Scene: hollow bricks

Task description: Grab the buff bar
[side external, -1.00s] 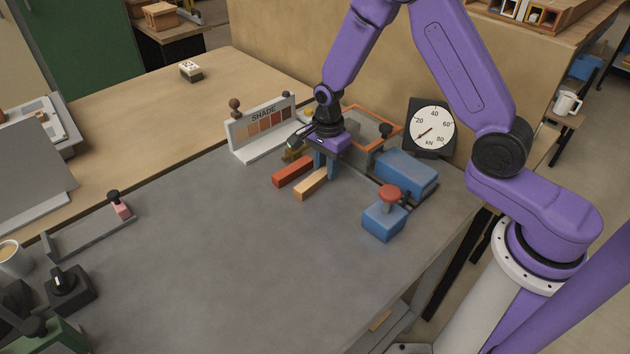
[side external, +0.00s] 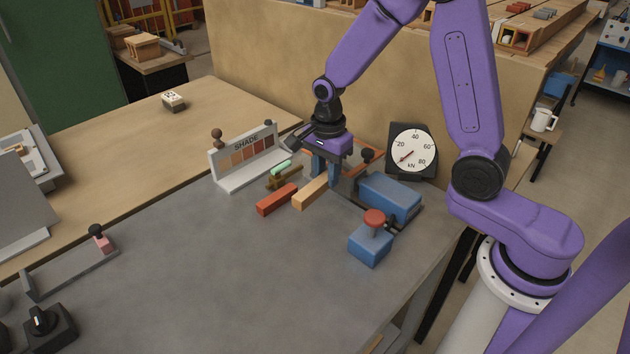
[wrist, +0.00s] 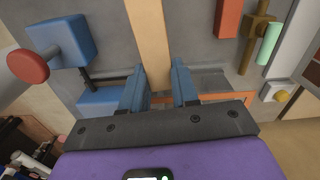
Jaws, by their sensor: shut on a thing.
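The buff bar (side external: 311,193) is a long pale-tan block. My gripper (side external: 326,170) is shut on it near its far end, and the rest of the bar sticks out towards the front of the bench. The bar appears raised a little above the grey surface. In the wrist view the buff bar (wrist: 150,40) runs between the two blue fingers of my gripper (wrist: 159,72). Its end behind the fingers is hidden in the side view.
A red bar (side external: 277,199) lies just left. A blue block with a red knob (side external: 370,243) and a larger blue box (side external: 390,197) stand right. The SHADE board (side external: 247,160), a brass fixture with a green handle (side external: 281,170) and a dial (side external: 412,150) are close.

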